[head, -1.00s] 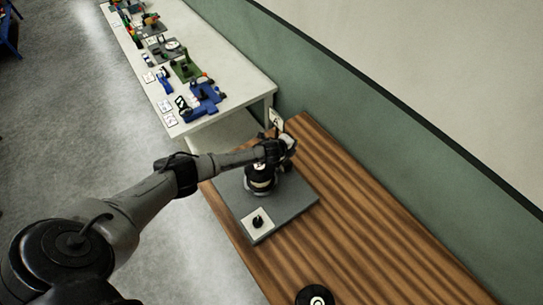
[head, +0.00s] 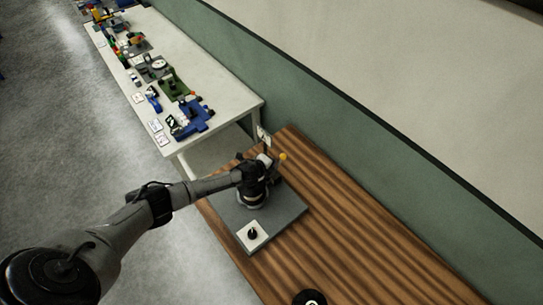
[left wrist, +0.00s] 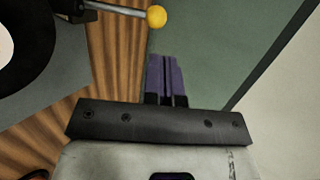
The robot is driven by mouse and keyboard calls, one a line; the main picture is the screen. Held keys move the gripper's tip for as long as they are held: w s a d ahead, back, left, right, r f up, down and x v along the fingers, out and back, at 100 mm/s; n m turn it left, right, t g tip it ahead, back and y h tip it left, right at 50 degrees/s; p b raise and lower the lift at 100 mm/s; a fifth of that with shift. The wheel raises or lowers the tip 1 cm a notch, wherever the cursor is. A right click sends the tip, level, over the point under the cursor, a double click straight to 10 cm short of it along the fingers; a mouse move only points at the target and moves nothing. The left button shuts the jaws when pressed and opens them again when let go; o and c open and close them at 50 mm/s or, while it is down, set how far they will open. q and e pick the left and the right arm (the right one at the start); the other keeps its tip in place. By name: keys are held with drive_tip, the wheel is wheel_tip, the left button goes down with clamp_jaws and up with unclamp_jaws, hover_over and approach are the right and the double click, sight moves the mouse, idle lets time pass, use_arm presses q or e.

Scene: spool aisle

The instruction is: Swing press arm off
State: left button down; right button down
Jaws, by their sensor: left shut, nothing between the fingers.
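The press arm shows in the left wrist view as a thin metal rod (left wrist: 122,10) ending in a yellow ball (left wrist: 156,18). In the head view the yellow ball (head: 283,156) sits just right of my left gripper (head: 266,162). The purple fingers of my left gripper (left wrist: 166,78) are shut and empty, and appear apart from the ball in the left wrist view. A black and white spool (head: 251,193) stands on a grey base plate (head: 285,211), partly hidden by my left arm. My right gripper is not in view.
The base plate lies on a striped wooden table (head: 345,225). A white square with a black knob (head: 252,235) is at its front. A black disc (head: 310,298) lies nearer. A white table (head: 225,90) with several coloured fixtures stands behind. A green wall (head: 330,120) runs along the right.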

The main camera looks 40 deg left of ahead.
use_arm(q)
drive_tip(key=shift+p+v, duration=0.6)
drive_tip(key=shift+v, duration=0.45)
drive_tip(key=s+d+r+n+g+y, duration=0.25)
drive_tip(key=d+r+n+y, duration=0.2)
drive_tip(key=r+n, duration=0.6)
drive_tip(key=s+d+r+n+h, duration=0.3)
drive_tip(key=s+d+r, duration=0.4)
drive_tip(key=d+r, duration=0.15)
drive_tip(key=s+d+r+n+h, duration=0.1)
drive_tip(key=s+d+n+h, duration=0.15)
drive_tip(key=s, duration=1.05)
drive_tip(key=s+d+f+g, duration=0.1)
drive_tip(key=s+f+g, duration=0.4)
drive_tip(key=s, duration=0.8)
wheel_tip(320, 180, down, 3)
drive_tip(key=shift+s+r+n, duration=0.1)
drive_tip(key=shift+s+n, duration=0.15)
drive_tip(key=shift+n, duration=0.15)
